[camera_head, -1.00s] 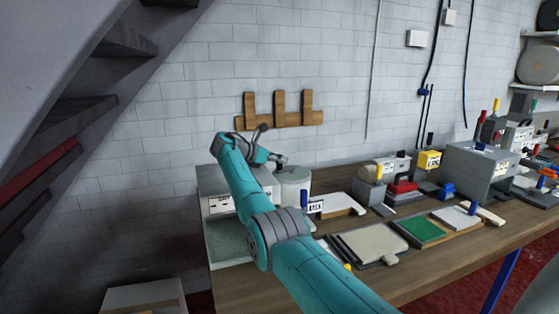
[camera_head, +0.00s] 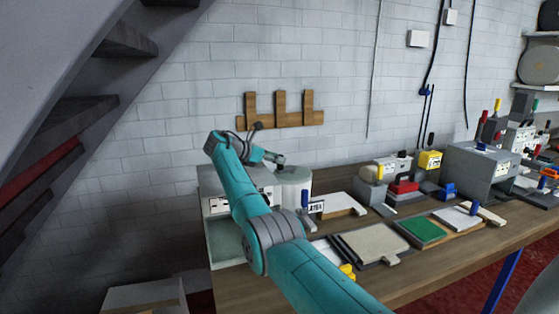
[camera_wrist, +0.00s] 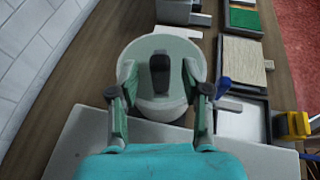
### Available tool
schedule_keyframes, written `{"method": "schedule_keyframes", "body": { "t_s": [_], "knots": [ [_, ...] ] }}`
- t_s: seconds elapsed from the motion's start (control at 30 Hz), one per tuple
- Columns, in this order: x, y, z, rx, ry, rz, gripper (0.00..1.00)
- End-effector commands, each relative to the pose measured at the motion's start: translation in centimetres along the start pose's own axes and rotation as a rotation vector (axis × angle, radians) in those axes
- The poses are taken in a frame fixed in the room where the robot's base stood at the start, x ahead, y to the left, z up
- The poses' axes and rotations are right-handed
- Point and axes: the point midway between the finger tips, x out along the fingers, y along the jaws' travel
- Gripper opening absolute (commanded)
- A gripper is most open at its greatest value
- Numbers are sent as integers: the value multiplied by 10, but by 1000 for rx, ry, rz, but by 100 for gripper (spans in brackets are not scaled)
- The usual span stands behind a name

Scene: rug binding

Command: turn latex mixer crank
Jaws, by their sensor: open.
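The latex mixer is a pale round pot (camera_head: 294,188) near the back left of the bench, beside a small LATEX sign (camera_head: 316,207). In the wrist view the pot's round top (camera_wrist: 142,55) lies below my gripper, with a dark upright crank knob (camera_wrist: 160,72) on it. My gripper (camera_wrist: 160,82) is open, with one finger left and one right of the knob in the picture. I see no contact with the knob, and the height gap is hard to judge. In the head view my gripper (camera_head: 272,158) is small and partly hidden by my arm.
A grey box-like unit (camera_head: 215,206) stands left of the pot. A framed beige pad (camera_head: 374,242), a green pad (camera_head: 422,229) and a yellow piece (camera_head: 347,271) lie to the right. A wooden wall rack (camera_head: 280,122) hangs behind.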

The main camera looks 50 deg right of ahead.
Motion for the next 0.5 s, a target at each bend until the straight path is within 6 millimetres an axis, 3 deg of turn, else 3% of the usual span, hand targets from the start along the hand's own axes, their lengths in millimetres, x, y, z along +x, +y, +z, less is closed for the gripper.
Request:
{"method": "schedule_keyframes", "body": {
  "t_s": [0.3,0.5],
  "knots": [
    [-64,1,0,0,1,4,48],
    [-89,1,-1,0,0,2,48]
  ]
}}
